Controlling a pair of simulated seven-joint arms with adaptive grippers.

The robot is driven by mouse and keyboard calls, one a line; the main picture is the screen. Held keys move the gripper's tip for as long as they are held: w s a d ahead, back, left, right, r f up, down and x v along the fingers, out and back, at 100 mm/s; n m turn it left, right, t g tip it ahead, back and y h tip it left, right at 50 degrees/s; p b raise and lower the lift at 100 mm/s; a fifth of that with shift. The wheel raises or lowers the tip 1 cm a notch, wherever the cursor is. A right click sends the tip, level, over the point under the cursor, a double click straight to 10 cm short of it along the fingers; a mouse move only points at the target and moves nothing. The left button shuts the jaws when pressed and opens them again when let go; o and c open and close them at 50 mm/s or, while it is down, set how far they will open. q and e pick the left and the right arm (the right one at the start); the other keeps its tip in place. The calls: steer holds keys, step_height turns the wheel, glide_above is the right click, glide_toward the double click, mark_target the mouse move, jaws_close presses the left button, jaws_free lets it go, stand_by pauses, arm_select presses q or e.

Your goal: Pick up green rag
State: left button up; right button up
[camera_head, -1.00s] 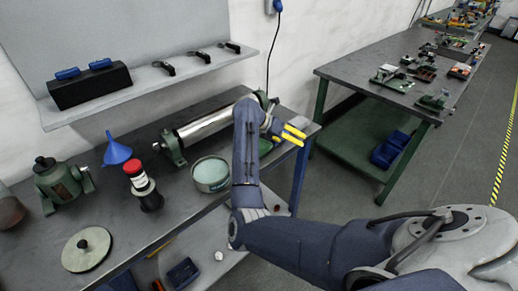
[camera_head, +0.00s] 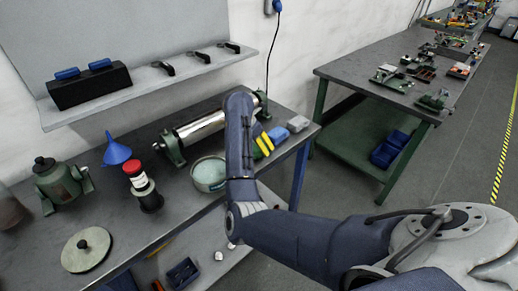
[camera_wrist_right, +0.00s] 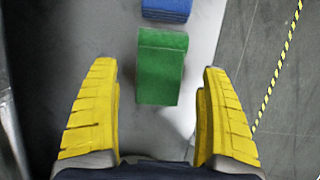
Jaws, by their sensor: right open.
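The green rag (camera_wrist_right: 161,68) is a folded block on the grey bench top in the right wrist view. It lies between the two yellow fingers of my right gripper (camera_wrist_right: 159,72), with a gap on each side. The gripper is open and empty, not touching the rag as far as I can see. In the head view the right gripper (camera_head: 264,143) points down over the right end of the bench. The rag is mostly hidden there behind the arm and fingers. My left gripper is not in view.
A blue folded block (camera_wrist_right: 166,9) lies just beyond the rag. A pale grey block (camera_head: 298,123) sits near the bench's right end. A metal roller (camera_head: 203,130), a round tin (camera_head: 209,175) and a red-capped bottle (camera_head: 138,180) stand left of my right arm.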

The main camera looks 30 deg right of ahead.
steer(key=shift+x, duration=1.2)
steer(key=shift+c, duration=0.4)
steer(key=c, duration=1.2)
